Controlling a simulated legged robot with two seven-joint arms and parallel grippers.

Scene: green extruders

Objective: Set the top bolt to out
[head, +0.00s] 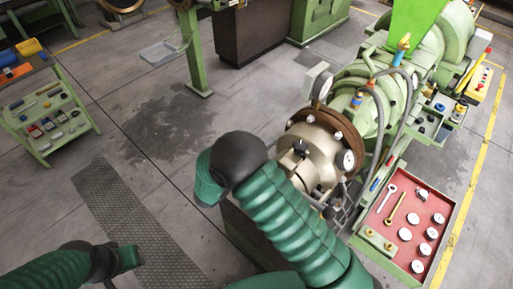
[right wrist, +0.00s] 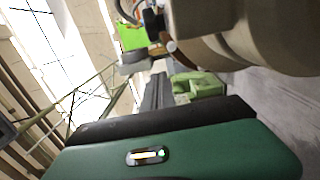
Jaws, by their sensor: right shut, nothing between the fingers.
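The extruder's pale metal head (head: 312,158) stands right of centre in the head view. A dark bolt (head: 300,149) sticks up at the top of its front face; it looks like the top bolt, but how far out it stands is unclear. My right arm crosses in front of the head's lower left side and hides part of it. My right gripper's dark fingers (right wrist: 158,92) look shut and empty in the right wrist view, apart from the large rounded metal part (right wrist: 250,35) above. My left gripper (head: 128,258) is at the lower left, far from the extruder; its fingers are unclear.
A red-lined tray (head: 383,222) with tools and round gauges is right of the head. A green shelf cart (head: 50,118) stands at the left. The floor between is clear.

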